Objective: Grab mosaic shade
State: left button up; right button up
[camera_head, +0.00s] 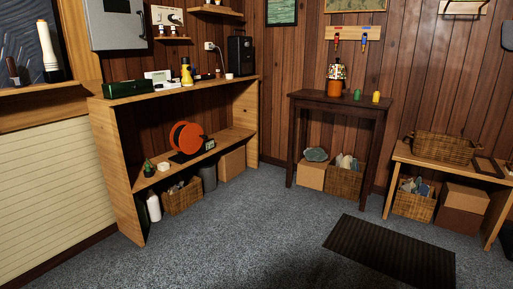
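A small lamp stands upright on the dark wooden table at the back, right of the middle. Its mosaic shade (337,72) is patterned in white and dark patches with some colour. The shade sits on top of an orange lamp base (334,88). A green piece (358,95) and a yellow piece (376,97) stand to its right on the same table. Neither of my grippers is in view, and nothing touches the shade.
A wooden shelf unit (123,200) stands at the left, and a low bench (403,153) at the right. A dark mat (392,254) lies on the grey carpet (235,230), whose middle is clear.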

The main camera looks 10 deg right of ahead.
aim_at(337, 71)
jog(key=i+z, duration=0.35)
jog(key=i, duration=2.45)
